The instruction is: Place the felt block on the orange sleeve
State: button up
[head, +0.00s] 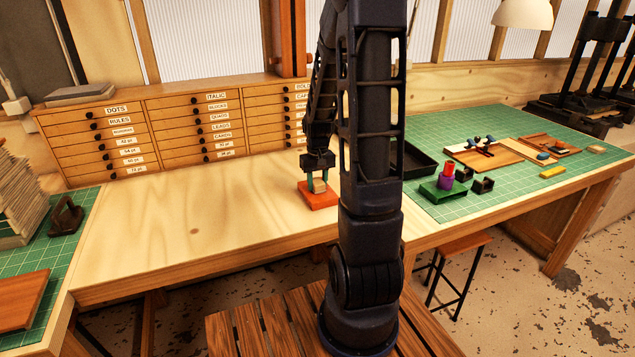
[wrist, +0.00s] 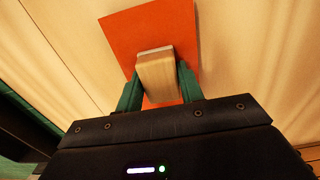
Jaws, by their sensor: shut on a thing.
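The felt block, a small wooden block with a pale layer on one end (wrist: 157,76), is between the two green fingers of my gripper (wrist: 158,92), which is shut on it. In the head view the block (head: 319,187) is at my gripper (head: 318,184), over the orange sleeve (head: 316,200). The orange sleeve is a flat orange square on the pale wooden bench, and it fills the top middle of the wrist view (wrist: 183,25). I cannot tell whether the block touches the sleeve. My arm covers part of the bench just right of the sleeve.
A drawer cabinet (head: 180,135) stands behind the bench (head: 180,225), whose left part is clear. On the right, a green mat holds a black tray (head: 418,160), a green block (head: 442,191) with a red and purple piece, and a yellow block (head: 553,172).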

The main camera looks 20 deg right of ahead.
aim_at(317, 181)
jog(key=o, duration=1)
notch_tip(317, 181, up, 12)
jog(key=shift+s+a+r+t, duration=0.75)
jog(key=shift+s+a+r, duration=0.75)
jog(key=shift+s, duration=1.85)
jog(key=shift+s+a+r+t, duration=0.85)
jog(key=shift+s+r, duration=1.15)
jog(key=shift+s, duration=1.35)
jog(key=shift+s+a+r+t, duration=0.7)
jog(key=shift+s+a+r, duration=0.8)
jog(key=shift+s, duration=1.85)
jog(key=shift+d+r, duration=0.25)
jog(key=shift+d, duration=0.05)
